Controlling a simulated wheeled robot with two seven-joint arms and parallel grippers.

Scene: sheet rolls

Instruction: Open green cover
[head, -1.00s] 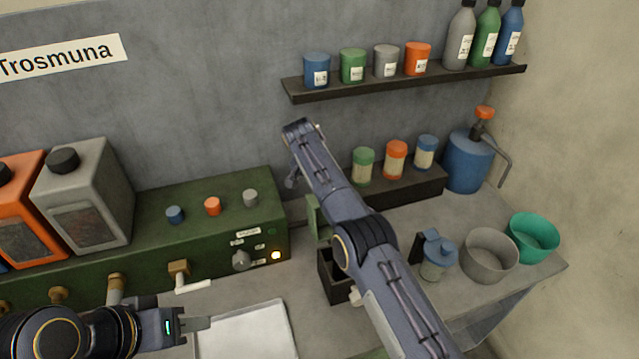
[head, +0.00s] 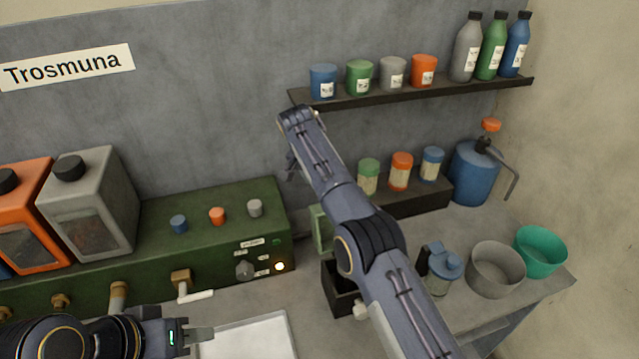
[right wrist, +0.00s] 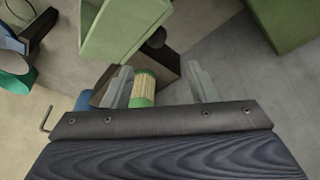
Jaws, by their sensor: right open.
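A light green part (head: 320,230), which looks like the green cover, stands upright behind my right arm in the head view, above a dark open box (head: 338,290). The arm hides much of it. In the right wrist view a light green, box-like piece (right wrist: 122,28) fills the upper middle, beyond the fingers. My right gripper (right wrist: 162,85) is open and empty, its fingers apart from this piece. A green-lidded jar (right wrist: 145,90) shows between the fingers, farther off. My left gripper (head: 200,335) is at the bottom left, near a tray; its finger gap is not clear.
A dark green machine (head: 215,235) with knobs and taps is on the left. A pale tray (head: 248,340) lies in front. A shelf (head: 420,95) with jars and bottles is above. A grey bowl (head: 495,270) and teal bowl (head: 540,252) stand right.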

